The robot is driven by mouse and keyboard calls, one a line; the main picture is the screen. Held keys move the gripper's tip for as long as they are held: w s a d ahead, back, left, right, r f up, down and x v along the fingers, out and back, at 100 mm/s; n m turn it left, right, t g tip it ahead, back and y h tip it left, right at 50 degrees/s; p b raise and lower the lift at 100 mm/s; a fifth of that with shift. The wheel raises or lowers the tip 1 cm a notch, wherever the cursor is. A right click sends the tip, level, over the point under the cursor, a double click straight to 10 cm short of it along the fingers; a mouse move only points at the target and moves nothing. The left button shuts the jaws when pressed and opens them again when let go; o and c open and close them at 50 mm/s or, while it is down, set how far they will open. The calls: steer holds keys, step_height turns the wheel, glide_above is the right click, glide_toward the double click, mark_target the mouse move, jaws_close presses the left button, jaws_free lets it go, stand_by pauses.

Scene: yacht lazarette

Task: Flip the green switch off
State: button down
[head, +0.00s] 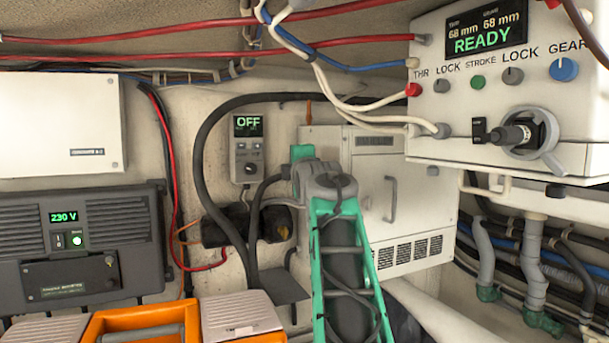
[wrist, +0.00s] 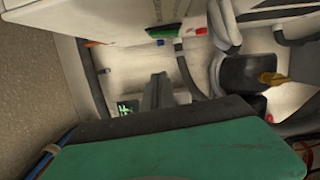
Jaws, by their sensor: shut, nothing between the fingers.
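A green STROKE knob (head: 478,82) is on the white READY box at the upper right. I cannot tell which one the task means. My gripper (head: 302,153) is in the middle of the head view, well right of the lit button and left of the READY box. Its fingers are mostly hidden there. In the wrist view the grey fingers (wrist: 158,91) are together and empty. Neither green control is clearly seen in the wrist view.
A wall controller (head: 248,148) reading OFF is left of my gripper. A white vented cabinet (head: 385,185) stands behind it. Thick black hose (head: 207,140) loops nearby. An orange toolbox (head: 140,322) is at lower left. Red and blue cables cross above.

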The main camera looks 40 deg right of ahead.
steer(key=b+v, duration=0.2)
steer(key=v, duration=0.6)
steer(key=shift+s+r+b, duration=0.25)
steer(key=shift+s+b, duration=0.05)
steer(key=shift+s, duration=0.1)
steer(key=shift+d, duration=0.15)
